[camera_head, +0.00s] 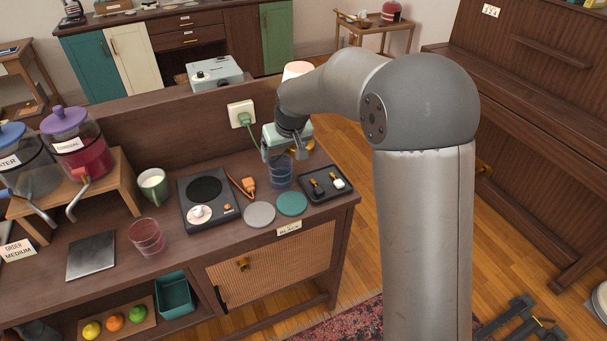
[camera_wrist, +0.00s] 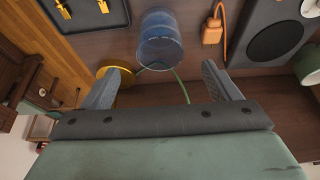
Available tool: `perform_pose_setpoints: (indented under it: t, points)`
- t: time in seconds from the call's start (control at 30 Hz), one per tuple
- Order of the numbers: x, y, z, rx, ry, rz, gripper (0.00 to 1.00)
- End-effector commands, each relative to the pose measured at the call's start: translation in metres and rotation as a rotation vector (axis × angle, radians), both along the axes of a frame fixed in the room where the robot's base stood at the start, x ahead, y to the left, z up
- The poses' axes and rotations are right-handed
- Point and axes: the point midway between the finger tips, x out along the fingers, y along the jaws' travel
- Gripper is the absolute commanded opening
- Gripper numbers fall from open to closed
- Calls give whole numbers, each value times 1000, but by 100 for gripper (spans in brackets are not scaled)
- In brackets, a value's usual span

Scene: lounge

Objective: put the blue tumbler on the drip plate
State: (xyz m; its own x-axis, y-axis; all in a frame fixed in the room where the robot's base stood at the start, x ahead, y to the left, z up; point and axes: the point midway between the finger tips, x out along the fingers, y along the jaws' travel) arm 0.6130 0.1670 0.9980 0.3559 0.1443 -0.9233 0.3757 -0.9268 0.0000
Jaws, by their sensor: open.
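The blue tumbler (camera_head: 280,172) is clear blue and stands upright on the counter, left of a small black tray. My gripper (camera_head: 283,153) is open and empty, just behind and above the tumbler in the head view. In the wrist view the tumbler (camera_wrist: 158,42) lies beyond the fingertips of my gripper (camera_wrist: 165,70), roughly centred between them, with no visible contact. A flat dark square plate (camera_head: 92,256), which looks like the drip plate, lies bare on the counter at the left, in front of the drink dispensers.
Between tumbler and plate are a hot plate (camera_head: 186,208), an orange plug (camera_head: 247,187), a green mug (camera_head: 153,184) and a pinkish glass (camera_head: 146,237). Grey (camera_head: 259,214) and teal (camera_head: 292,204) discs lie in front. The black tray (camera_head: 327,186) is at right. A green cable (camera_head: 249,130) hangs behind.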

Motion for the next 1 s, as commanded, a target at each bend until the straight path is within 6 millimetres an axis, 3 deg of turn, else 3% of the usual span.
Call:
perform_pose_setpoints:
  t: [0.17, 0.27, 0.37, 0.5, 0.6, 0.7, 0.83, 1.0]
  points:
    - [-6, -5, 5, -4, 5, -6, 83]
    - [-33, -25, 15, -20, 30, -34, 83]
    - [-88, -62, 29, -45, 82, -92, 83]
    - [-189, -113, 35, -72, 178, -199, 83]
    - [-256, -139, 30, -76, 244, -268, 83]
    - [-309, -152, 21, -73, 297, -317, 83]
    - [-347, -160, 11, -67, 339, -355, 87]
    - [-357, -161, 8, -66, 351, -364, 87]
